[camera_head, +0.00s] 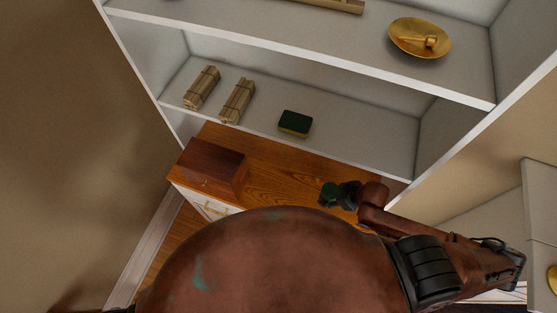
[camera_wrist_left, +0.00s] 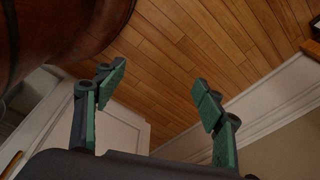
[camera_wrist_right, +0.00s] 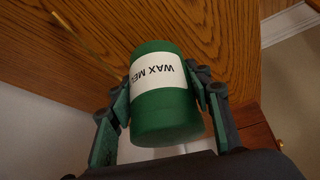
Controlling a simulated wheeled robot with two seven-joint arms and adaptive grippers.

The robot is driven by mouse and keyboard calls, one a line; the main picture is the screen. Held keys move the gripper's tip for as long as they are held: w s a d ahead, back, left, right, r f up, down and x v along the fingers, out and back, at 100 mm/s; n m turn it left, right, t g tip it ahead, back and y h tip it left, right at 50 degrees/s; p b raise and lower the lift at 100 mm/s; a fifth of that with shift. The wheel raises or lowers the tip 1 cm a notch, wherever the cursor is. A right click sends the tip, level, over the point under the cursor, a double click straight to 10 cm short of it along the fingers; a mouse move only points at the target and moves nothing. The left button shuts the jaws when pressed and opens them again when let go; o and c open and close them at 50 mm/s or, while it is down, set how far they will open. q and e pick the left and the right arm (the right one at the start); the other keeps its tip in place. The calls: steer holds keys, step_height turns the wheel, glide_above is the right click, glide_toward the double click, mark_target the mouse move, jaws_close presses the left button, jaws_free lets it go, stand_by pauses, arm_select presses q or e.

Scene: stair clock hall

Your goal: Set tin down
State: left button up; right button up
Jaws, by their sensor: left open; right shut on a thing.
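A green tin (camera_wrist_right: 165,110) with a white label reading "WAX ME..." is between the fingers of my right gripper (camera_wrist_right: 160,85), which is shut on it. In the head view the tin (camera_head: 328,194) is at the right part of the wooden cabinet top (camera_head: 285,178), beside my right gripper (camera_head: 345,193). I cannot tell whether the tin touches the wood. My left gripper (camera_wrist_left: 158,88) is open and empty above the plank floor in the left wrist view. It is hidden in the head view.
A dark wooden box (camera_head: 211,165) stands at the left end of the cabinet top. Behind is a white shelf unit (camera_head: 350,135) with two tied bundles (camera_head: 237,101), a green and yellow block (camera_head: 295,123) and a gold dish (camera_head: 419,38). The middle of the cabinet top looks clear.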

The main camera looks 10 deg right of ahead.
steer(key=w+a, duration=0.1)
steer(key=w, duration=0.1)
steer(key=w+a, duration=0.3)
steer(key=w, duration=0.1)
steer(key=shift+a+r+p, duration=0.25)
steer(key=shift+a+p, duration=0.15)
steer(key=w+a, duration=0.3)
steer(key=w, duration=0.2)
steer(key=w+a+p, duration=0.1)
steer(key=w+a, duration=0.1)
steer(key=shift+w+a+f, duration=0.1)
steer(key=shift+w+a, duration=0.1)
steer(key=shift+a, duration=0.1)
steer(key=shift+w+a+f, duration=0.1)
steer(key=shift+w+a, duration=0.05)
steer(key=shift+w, duration=0.1)
steer(key=shift+a+f, duration=0.1)
steer(key=shift+f, duration=1.65)
steer(key=o, duration=0.9)
steer(key=shift+f, duration=0.15)
steer(key=o, duration=0.3)
arm_select(q)
steer(key=shift+g, duration=0.3)
steer(key=s, duration=0.1)
steer(key=s+r, duration=0.1)
steer(key=s, duration=0.2)
steer(key=shift+s+a+r, duration=0.1)
steer(key=shift+r, duration=0.3)
arm_select(e)
steer(key=shift+o, duration=0.6)
